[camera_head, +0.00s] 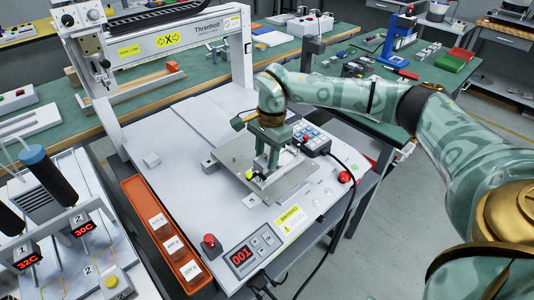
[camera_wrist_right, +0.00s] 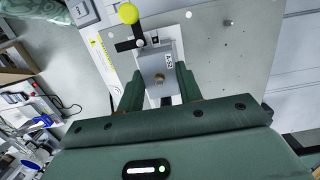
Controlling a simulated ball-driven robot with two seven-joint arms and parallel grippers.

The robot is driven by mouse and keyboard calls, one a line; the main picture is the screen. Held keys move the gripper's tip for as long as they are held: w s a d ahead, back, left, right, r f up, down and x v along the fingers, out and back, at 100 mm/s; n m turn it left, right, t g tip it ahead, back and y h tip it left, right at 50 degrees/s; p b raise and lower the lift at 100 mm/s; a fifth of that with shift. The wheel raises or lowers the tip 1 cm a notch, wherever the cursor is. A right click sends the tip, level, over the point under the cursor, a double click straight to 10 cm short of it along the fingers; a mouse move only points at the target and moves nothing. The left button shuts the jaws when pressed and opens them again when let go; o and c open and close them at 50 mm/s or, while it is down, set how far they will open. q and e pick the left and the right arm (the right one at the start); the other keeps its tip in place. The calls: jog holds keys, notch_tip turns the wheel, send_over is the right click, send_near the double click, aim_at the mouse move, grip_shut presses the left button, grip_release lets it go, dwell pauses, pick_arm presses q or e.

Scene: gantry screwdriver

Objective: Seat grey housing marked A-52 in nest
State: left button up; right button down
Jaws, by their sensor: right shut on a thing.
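The grey housing (camera_wrist_right: 152,62) shows in the wrist view with its A-52 label on its right side and a brass-coloured round part on top. My right gripper (camera_wrist_right: 160,88) is shut on it, one green finger on each side. In the head view my right gripper (camera_head: 262,158) points down over the metal fixture plate (camera_head: 290,186) and mostly hides the housing. A black clamp with a yellow ball knob (camera_wrist_right: 128,13) stands at the housing's far end. The nest is hidden under the housing; I cannot tell whether the housing is fully down. My left gripper is not in view.
The white gantry frame (camera_head: 185,38) stands behind the plate. A grey controller with a cable (camera_head: 312,139) lies close to its right. An orange tray (camera_head: 146,209) with labelled bins is at the left. A red button (camera_head: 209,240) and the 001 display (camera_head: 242,257) are in front.

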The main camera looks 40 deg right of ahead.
pick_arm(q)
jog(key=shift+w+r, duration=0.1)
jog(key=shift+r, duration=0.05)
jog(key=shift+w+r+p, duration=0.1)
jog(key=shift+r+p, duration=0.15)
jog(key=shift+p, duration=0.1)
pick_arm(e)
jog(key=shift+r, duration=0.1)
pick_arm(q)
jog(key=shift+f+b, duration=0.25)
jog(key=shift+b, duration=0.05)
pick_arm(e)
jog(key=shift+f, duration=1.05)
dwell(0.5)
jog(key=c, duration=0.9)
grip_release()
jog(key=shift+o, duration=0.2)
pick_arm(q)
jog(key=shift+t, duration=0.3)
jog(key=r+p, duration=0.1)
jog(key=p, duration=0.1)
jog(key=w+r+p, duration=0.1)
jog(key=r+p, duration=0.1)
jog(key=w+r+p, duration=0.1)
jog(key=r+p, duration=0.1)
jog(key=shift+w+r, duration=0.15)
pick_arm(e)
notch_tip(320, 180, up, 16)
jog(key=d, duration=0.2)
